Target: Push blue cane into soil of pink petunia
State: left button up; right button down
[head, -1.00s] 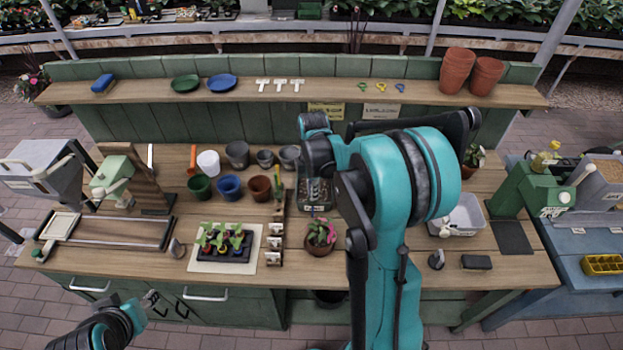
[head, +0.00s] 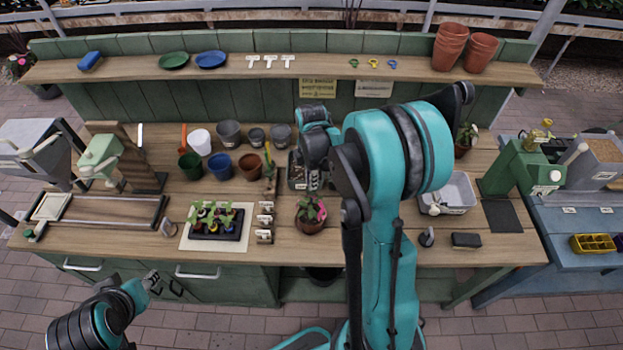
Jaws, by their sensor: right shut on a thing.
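The pink petunia (head: 319,209) stands upright in a brown pot (head: 309,226) near the front middle of the bench. My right gripper (head: 314,186) points down just above and behind the petunia, partly covered by its own wrist. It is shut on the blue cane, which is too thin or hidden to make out. I cannot tell whether the cane touches the soil, which leaves mostly hide. My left gripper (head: 153,283) is away from the plants, in front of the bench at lower left. Its finger opening is too small to judge.
A seedling tray (head: 216,235) on a white mat and small label holders (head: 264,222) stand left of the petunia. Several empty pots (head: 222,166) stand further back. A grey tub (head: 458,188) is at right.

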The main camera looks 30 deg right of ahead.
aim_at(312, 192)
jog(key=shift+f+b, duration=0.75)
jog(key=shift+f, duration=0.55)
jog(key=shift+f+b, duration=1.45)
jog(key=shift+f, duration=0.05)
jog(key=c, duration=1.6)
grip_release()
jog(key=shift+r, duration=0.1)
notch_tip(312, 192, up, 12)
jog(key=shift+f, duration=0.1)
jog(key=shift+s, duration=0.1)
